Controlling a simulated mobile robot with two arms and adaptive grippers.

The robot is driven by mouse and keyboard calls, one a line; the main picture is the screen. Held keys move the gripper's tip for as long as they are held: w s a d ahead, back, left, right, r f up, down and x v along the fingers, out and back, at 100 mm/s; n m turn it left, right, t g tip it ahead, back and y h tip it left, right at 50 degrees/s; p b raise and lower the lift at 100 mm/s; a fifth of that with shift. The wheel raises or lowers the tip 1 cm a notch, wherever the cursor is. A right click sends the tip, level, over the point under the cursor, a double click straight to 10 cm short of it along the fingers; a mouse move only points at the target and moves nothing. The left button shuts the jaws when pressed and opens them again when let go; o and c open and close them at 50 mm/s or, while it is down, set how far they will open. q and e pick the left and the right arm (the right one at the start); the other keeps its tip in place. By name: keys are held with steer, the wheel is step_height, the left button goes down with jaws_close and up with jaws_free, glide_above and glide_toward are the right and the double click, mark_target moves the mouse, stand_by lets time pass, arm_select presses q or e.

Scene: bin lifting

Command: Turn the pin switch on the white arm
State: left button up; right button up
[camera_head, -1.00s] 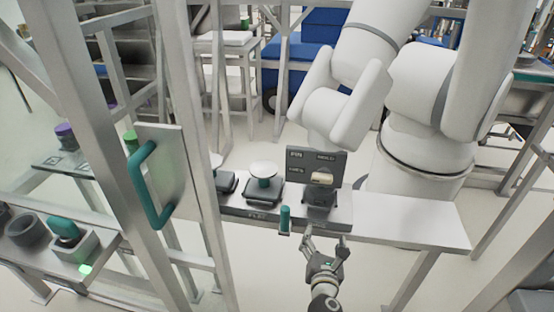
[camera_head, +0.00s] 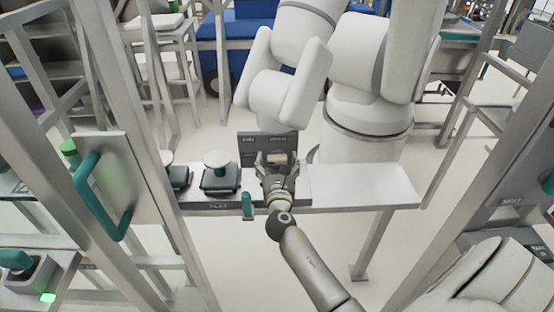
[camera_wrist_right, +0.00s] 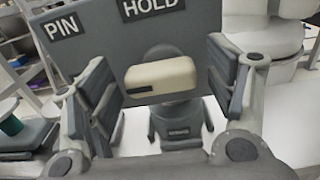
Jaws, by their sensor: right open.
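The pin switch has a cream knob (camera_wrist_right: 160,78) on a grey base (camera_wrist_right: 180,122), in front of a dark panel (camera_wrist_right: 85,45) labelled PIN and HOLD. In the head view the knob (camera_head: 278,157) is small and partly hidden by my gripper. My right gripper (camera_head: 277,165) is open around it. In the wrist view its fingers (camera_wrist_right: 165,85) stand left and right of the knob, with visible gaps on both sides. The knob lies level, its long side across the picture. The white arm (camera_head: 365,60) rises behind the table. My left gripper is out of view.
The switch stands on a narrow table (camera_head: 375,185), clear to its right. Left of it are a white-topped knob (camera_head: 217,160) and, at the front edge, a teal handle (camera_head: 247,206). A metal frame with a teal pull handle (camera_head: 92,200) stands at left.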

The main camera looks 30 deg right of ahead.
steer(key=shift+w+d, duration=0.15)
steer(key=shift+w, duration=0.15)
steer(key=c, duration=1)
